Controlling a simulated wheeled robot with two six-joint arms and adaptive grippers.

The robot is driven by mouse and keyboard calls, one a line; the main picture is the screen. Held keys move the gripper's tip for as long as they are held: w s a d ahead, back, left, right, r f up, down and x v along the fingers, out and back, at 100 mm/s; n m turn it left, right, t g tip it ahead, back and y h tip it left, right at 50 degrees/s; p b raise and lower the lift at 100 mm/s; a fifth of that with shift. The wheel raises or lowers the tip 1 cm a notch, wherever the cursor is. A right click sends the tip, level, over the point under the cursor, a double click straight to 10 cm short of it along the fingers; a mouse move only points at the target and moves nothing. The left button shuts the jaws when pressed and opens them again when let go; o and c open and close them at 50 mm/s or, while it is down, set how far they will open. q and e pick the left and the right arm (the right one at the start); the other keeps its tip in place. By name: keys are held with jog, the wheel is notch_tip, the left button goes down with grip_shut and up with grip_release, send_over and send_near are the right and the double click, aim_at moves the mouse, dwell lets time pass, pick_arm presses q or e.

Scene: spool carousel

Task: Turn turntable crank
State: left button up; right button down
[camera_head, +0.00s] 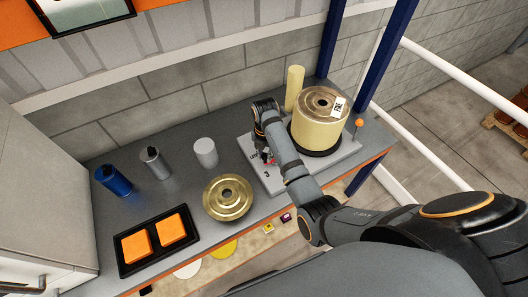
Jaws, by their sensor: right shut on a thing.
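The turntable stands on a light grey base plate (334,165) at the right end of the bench. It has a dark round platter (318,151) that bears a large cream spool (316,128) with a metallic top and a white label. My right gripper (267,157) is low over the left part of the base plate, left of the spool. It is shut on what appears to be the turntable crank, which my gripper and arm mostly hide. A small orange knob (359,123) stands at the plate's right side. My left gripper is out of view.
A brass flanged disc (228,197), a white cylinder (205,152), a grey bottle (154,162) and a blue bottle (113,180) stand left on the bench. A black tray (126,266) holds two orange blocks. A cream cylinder (294,88) stands behind, near a blue post (335,35).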

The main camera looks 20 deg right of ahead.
jog(key=n, duration=0.2)
jog(key=s+n, duration=0.1)
jog(key=shift+s+d+n, duration=0.2)
jog(key=shift+n, duration=0.2)
jog(key=shift+s+d+r+n, duration=0.15)
jog(key=shift+s+n, duration=0.1)
jog(key=shift+n, duration=0.6)
jog(key=shift+s+d+f+n, duration=0.1)
jog(key=shift+s+d+n, duration=0.1)
jog(key=shift+n, duration=0.65)
jog(key=shift+r+n, duration=0.1)
jog(key=shift+n, duration=0.2)
jog(key=c, duration=1.4)
grip_release()
jog(key=shift+c, duration=0.2)
jog(key=o, duration=0.3)
jog(key=shift+s, duration=0.15)
